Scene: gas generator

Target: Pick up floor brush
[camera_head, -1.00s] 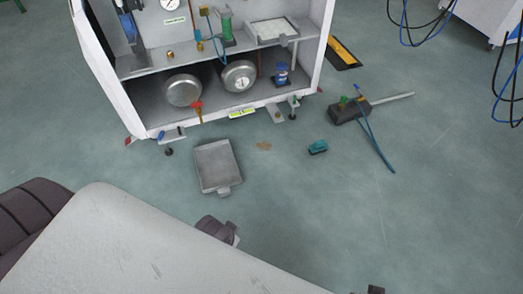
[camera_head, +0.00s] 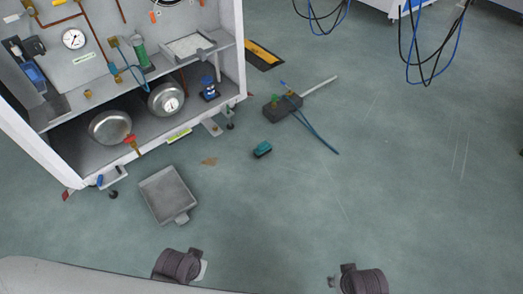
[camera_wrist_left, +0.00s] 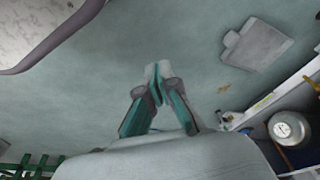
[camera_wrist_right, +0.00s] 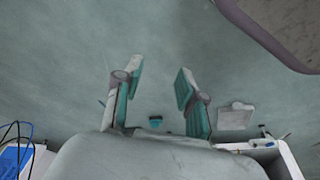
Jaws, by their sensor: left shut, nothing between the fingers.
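The floor brush, a small teal block with a dark side (camera_head: 263,149), lies on the floor in front of the white cabinet. It also shows small in the right wrist view, low between my fingers and beyond them (camera_wrist_right: 155,121). My right gripper (camera_wrist_right: 160,74) is open, with empty space between its teal-padded fingers, and is apart from the brush. My left gripper (camera_wrist_left: 157,78) is shut with its fingertips together and holds nothing. In the head view the fingers of both grippers cannot be made out. I cannot clearly make out the brush in the left wrist view.
A grey dustpan (camera_head: 165,197) lies left of the brush, near a brown patch (camera_head: 209,161). The open white cabinet (camera_head: 236,50) stands behind. A dark block with a rod and blue hose (camera_head: 283,107) lies behind right.

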